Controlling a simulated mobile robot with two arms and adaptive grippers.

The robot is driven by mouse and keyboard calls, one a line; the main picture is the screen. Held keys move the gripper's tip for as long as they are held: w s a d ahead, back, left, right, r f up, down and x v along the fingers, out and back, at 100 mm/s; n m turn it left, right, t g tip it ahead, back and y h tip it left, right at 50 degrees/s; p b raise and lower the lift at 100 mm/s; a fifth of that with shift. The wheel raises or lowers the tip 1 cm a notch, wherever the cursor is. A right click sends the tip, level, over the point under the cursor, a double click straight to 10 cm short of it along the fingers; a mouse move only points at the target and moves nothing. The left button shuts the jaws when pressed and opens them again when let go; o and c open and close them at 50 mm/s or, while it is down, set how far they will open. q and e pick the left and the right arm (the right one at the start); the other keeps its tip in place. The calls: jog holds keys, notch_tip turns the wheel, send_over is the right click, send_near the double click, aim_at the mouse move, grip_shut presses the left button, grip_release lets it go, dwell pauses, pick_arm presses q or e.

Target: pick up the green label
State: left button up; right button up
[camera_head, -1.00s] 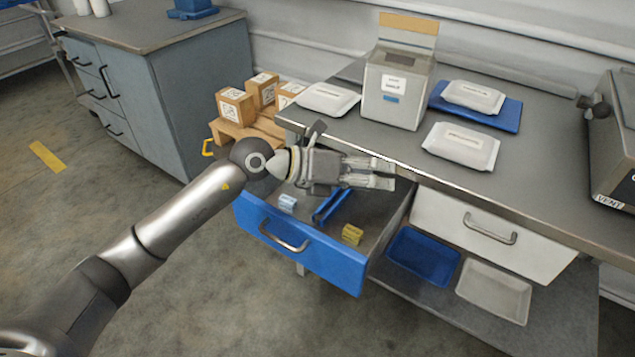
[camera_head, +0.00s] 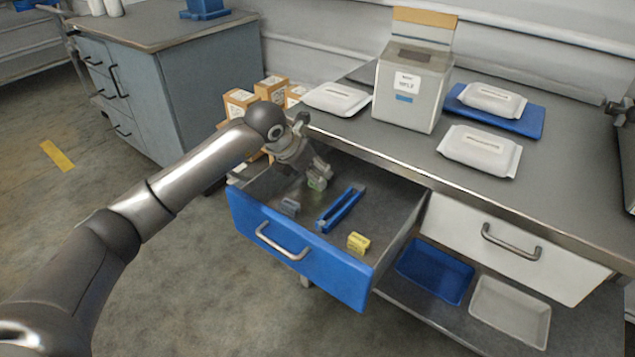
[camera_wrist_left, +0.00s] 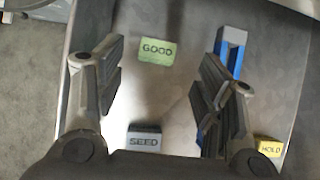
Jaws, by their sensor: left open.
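The green label (camera_wrist_left: 157,50), marked GOOD, lies in the open blue-fronted drawer (camera_head: 290,250). In the wrist view it sits between and beyond my open left fingers, untouched. In the head view the green label (camera_head: 317,183) shows just at the tips of my left gripper (camera_head: 314,172), partly hidden by it. My left gripper (camera_wrist_left: 155,88) is open and empty, pointing down into the drawer. My right gripper is not in view.
The drawer also holds a grey SEED label (camera_wrist_left: 145,141), a yellow HOLD label (camera_wrist_left: 270,148) and a blue tool (camera_head: 341,209). The drawer walls are close around. A bin (camera_head: 412,88) and white packs (camera_head: 480,150) stand on the bench above.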

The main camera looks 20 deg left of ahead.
pick_arm(q)
jog(key=x, duration=0.5)
jog(key=shift+w+a+b, duration=0.1)
jog(key=shift+a+b, duration=0.05)
jog(key=shift+b, duration=0.2)
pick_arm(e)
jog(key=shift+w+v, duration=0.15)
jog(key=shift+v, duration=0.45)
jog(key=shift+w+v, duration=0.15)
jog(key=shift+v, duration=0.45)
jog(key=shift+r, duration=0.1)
pick_arm(q)
jog(key=c, duration=0.8)
